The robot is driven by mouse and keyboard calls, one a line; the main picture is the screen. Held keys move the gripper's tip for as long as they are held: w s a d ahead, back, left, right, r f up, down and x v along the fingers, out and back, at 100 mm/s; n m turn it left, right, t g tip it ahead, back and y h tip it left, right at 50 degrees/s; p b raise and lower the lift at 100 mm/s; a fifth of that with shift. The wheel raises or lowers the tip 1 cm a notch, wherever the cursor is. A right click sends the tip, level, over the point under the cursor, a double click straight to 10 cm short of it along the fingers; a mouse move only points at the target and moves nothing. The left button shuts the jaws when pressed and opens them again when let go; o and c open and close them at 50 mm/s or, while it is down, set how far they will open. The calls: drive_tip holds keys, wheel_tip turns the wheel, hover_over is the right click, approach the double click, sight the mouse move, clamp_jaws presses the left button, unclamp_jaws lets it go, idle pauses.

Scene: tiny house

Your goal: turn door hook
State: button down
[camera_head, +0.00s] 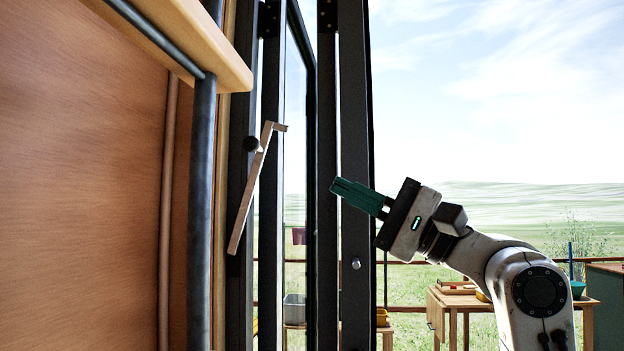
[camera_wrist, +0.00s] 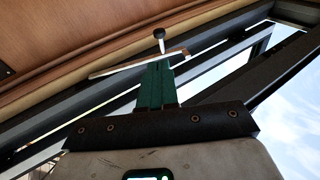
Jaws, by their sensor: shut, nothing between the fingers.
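The door hook (camera_head: 252,190) is a thin pale bar with a short bent tip at its upper end. It hangs tilted from a dark round knob (camera_head: 251,144) on the dark door frame. In the wrist view the hook (camera_wrist: 125,66) lies just beyond my fingertips, with the knob (camera_wrist: 159,34) behind it. My gripper (camera_head: 335,187) has green fingers pressed together and is empty. In the head view it is to the right of the hook, with a gap in the picture. The wrist view also shows my gripper (camera_wrist: 157,66); whether it touches the hook cannot be told.
A wooden wall (camera_head: 80,180) and a dark vertical pipe (camera_head: 202,200) are at left. A wooden table (camera_head: 442,305) stands outside. Open air surrounds my arm at right.

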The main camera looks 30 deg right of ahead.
sight(250, 146)
drive_tip(key=p+x, duration=0.3)
drive_tip(key=x, duration=1)
drive_tip(key=shift+w+a+r+p, duration=0.3)
drive_tip(key=shift+r+p, duration=0.2)
drive_tip(key=shift+p, duration=0.55)
drive_tip(key=shift+w+a+r+g+h+p, duration=0.45)
drive_tip(key=shift+a+g+p, duration=0.2)
drive_tip(key=shift+p, duration=0.6)
drive_tip(key=shift+w+a+r+n+g+h+p, duration=0.1)
drive_tip(key=shift+w+a+n+g+h+p, duration=0.25)
drive_tip(key=shift+p, duration=0.5)
drive_tip(key=shift+w+a+p, duration=0.2)
drive_tip(key=shift+a+p, duration=0.1)
drive_tip(key=shift+a, duration=0.1)
drive_tip(key=shift+f, duration=0.2)
